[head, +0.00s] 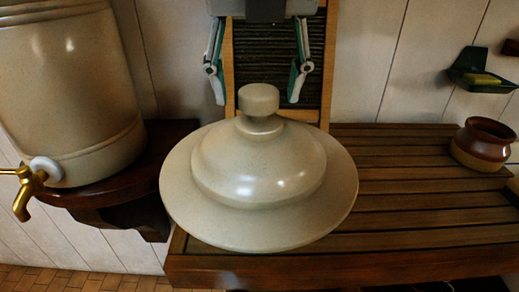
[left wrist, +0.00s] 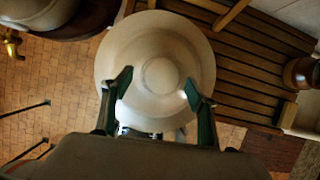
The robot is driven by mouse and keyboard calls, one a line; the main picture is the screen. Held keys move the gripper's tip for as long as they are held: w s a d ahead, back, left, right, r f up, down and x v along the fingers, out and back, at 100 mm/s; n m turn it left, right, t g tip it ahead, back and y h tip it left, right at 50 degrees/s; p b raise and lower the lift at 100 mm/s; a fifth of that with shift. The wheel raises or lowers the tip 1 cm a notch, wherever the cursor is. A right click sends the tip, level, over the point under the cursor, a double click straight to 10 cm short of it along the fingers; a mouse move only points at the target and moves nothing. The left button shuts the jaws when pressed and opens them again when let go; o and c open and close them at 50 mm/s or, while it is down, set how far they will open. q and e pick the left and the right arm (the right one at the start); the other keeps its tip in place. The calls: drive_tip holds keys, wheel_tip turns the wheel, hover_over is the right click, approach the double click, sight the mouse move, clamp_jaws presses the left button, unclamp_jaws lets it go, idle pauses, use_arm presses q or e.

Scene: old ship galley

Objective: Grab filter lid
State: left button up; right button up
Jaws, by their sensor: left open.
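The filter lid (head: 258,165) is a wide, cream domed disc with a round knob on top. It appears over the left end of the slatted wooden counter, its rim hiding what is directly beneath. It also shows in the left wrist view (left wrist: 150,40), seen from above. My left gripper (head: 257,97) is open and empty. In the head view its two fingers stand on either side of the knob with a gap to each side. In the left wrist view the fingers (left wrist: 158,78) overlap the lid and flank its knob. My right gripper is not in view.
A large cream filter body (head: 70,90) with a brass tap (head: 28,190) stands on a dark shelf at left. A brown pot (head: 483,143) is on the slatted counter (head: 410,190) at right. A green soap dish (head: 480,75) hangs on the wall. The counter's middle is clear.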

sight(259, 90)
use_arm(q)
drive_tip(key=x, duration=0.3)
drive_tip(key=shift+w+d+f, duration=0.1)
drive_tip(key=shift+f, duration=0.1)
clamp_jaws()
drive_tip(key=shift+r, duration=0.15)
